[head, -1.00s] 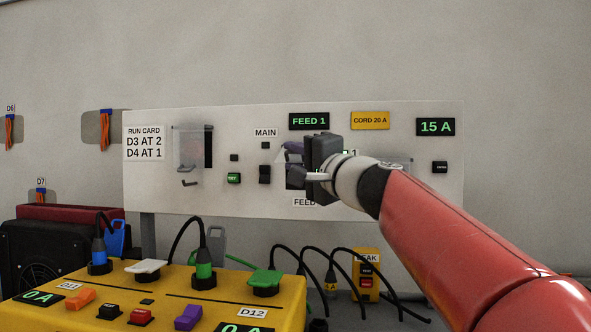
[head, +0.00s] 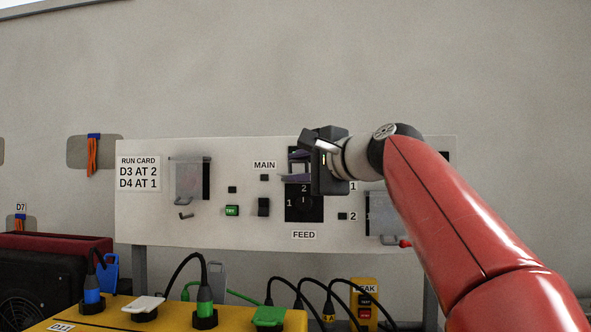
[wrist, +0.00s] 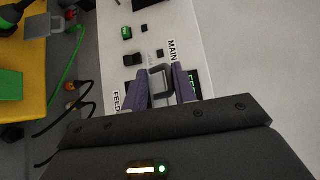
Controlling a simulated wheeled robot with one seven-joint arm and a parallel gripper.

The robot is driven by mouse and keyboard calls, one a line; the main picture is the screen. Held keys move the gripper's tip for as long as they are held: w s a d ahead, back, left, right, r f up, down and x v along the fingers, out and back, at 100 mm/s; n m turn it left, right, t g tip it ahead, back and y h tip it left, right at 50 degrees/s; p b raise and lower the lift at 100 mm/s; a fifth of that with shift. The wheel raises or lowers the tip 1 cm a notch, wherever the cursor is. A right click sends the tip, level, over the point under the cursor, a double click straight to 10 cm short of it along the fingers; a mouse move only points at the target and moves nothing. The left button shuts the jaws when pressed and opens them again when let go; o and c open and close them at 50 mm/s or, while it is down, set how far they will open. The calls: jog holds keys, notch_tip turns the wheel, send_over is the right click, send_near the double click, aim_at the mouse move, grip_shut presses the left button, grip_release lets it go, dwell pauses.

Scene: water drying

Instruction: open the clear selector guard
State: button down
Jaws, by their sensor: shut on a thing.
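My gripper (head: 298,166) is in front of the upper part of the dark FEED selector plate (head: 304,212) on the pale panel. Its purple fingers are shut on a grey loop-shaped handle (wrist: 162,80), seen between them in the wrist view, which appears to be the handle of the clear selector guard. The guard's clear sheet is hard to make out behind the gripper. Below the gripper, the selector's 1 and 2 marks and its dial show uncovered.
A green TRY button (head: 232,211) and a black MAIN switch (head: 264,207) sit left of the selector. A yellow box (head: 110,312) with cables stands below.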

dwell(0.3)
jog(key=c, duration=1.6)
grip_release()
jog(key=shift+w, duration=0.1)
jog(key=shift+o, duration=0.2)
jog(key=b+v, duration=0.1)
jog(key=v, duration=0.6)
jog(key=shift+s+d, duration=0.25)
jog(key=shift+s, duration=0.1)
